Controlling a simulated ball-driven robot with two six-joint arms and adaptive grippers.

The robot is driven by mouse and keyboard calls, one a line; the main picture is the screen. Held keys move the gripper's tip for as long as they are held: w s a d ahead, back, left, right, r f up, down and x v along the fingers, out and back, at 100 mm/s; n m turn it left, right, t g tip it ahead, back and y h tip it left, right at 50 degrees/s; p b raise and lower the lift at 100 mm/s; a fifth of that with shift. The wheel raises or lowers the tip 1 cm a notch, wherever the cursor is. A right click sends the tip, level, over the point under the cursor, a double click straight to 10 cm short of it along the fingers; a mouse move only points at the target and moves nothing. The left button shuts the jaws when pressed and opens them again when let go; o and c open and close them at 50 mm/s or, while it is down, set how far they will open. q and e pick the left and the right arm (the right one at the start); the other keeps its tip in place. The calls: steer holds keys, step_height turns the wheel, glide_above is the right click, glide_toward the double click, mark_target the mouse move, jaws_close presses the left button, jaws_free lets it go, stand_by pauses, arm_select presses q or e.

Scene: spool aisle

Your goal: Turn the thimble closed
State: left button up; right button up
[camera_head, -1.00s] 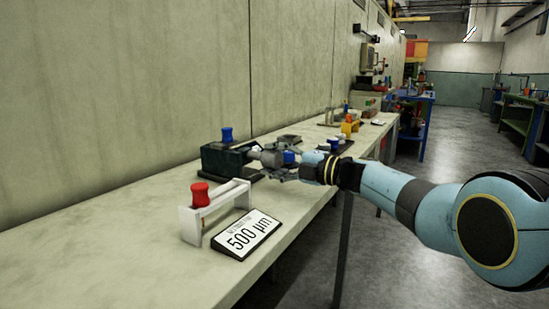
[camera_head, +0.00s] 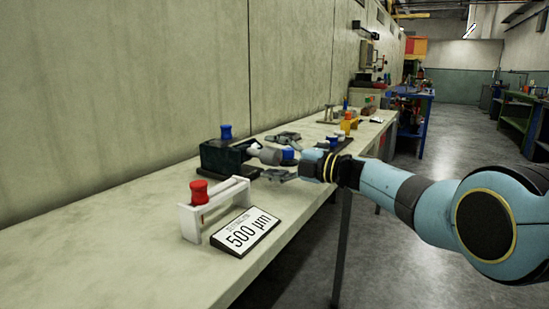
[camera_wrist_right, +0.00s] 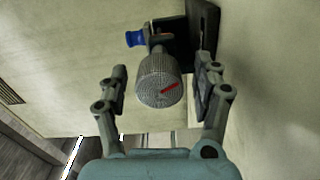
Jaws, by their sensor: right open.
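The thimble (camera_head: 267,156) is a grey knurled cylinder sticking out of a dark block-shaped gauge (camera_head: 222,158) on the bench. In the right wrist view the thimble (camera_wrist_right: 160,82) has a red mark on its end face. My right gripper (camera_head: 283,156) is open, with one finger on each side of the thimble. The wrist view shows gaps between the thimble and both fingers (camera_wrist_right: 165,82). My left gripper does not show.
A yellow item (camera_head: 349,123) stands farther along. The wall borders the left side.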

steer(key=v, duration=1.2)
